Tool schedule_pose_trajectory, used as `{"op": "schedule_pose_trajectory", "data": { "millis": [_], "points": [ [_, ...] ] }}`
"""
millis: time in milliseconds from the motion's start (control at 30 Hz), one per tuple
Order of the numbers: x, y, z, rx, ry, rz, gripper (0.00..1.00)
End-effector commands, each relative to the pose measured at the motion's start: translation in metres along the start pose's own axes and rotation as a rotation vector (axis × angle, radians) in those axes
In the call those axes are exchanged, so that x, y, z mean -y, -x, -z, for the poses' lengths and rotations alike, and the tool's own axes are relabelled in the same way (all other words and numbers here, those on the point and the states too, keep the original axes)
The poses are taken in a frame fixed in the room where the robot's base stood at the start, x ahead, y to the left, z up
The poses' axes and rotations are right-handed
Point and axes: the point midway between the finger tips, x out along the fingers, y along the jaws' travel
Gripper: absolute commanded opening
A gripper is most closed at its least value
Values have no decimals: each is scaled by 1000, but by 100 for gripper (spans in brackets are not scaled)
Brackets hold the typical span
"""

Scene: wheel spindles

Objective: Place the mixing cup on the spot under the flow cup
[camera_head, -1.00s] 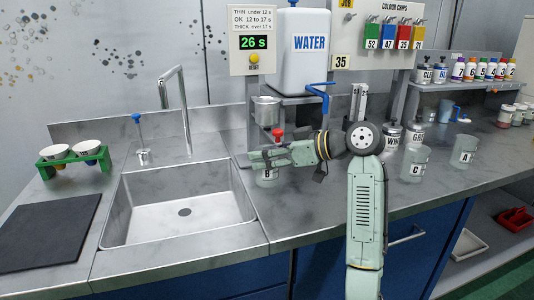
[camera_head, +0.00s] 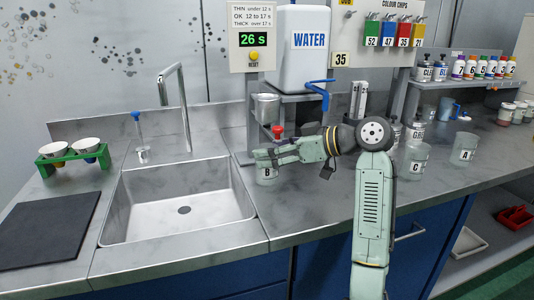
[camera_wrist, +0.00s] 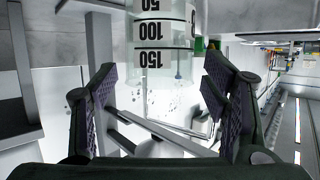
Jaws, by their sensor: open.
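The clear mixing cup marked B (camera_head: 267,173) stands upright on the counter, below and in front of the metal flow cup (camera_head: 265,107) on its stand. I cannot tell whether it is exactly on the spot, which is hidden. In the wrist view the cup (camera_wrist: 162,58) is upside down at the top, with marks 50, 100 and 150 showing. My gripper (camera_head: 257,157) is at the cup's upper part in the head view. In the wrist view my gripper (camera_wrist: 160,82) has its fingers apart, with the cup beyond and between their tips and gaps on both sides.
A red-knobbed stopper (camera_head: 277,132) rises just behind my gripper. The sink (camera_head: 182,210) is to the left. Cups C (camera_head: 416,158) and A (camera_head: 464,148) stand to the right. The water tank (camera_head: 305,48) is above. The front counter right of cup B is clear.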

Motion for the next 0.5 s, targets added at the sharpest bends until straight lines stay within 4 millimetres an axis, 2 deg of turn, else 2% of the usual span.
{"op": "schedule_pose_trajectory", "data": {
  "millis": [100,300,500],
  "points": [
    [-1,27,-2,-1,2,-4,68],
    [0,70,-1,-1,2,-4,68],
    [0,95,0,0,2,-2,68]
  ]
}}
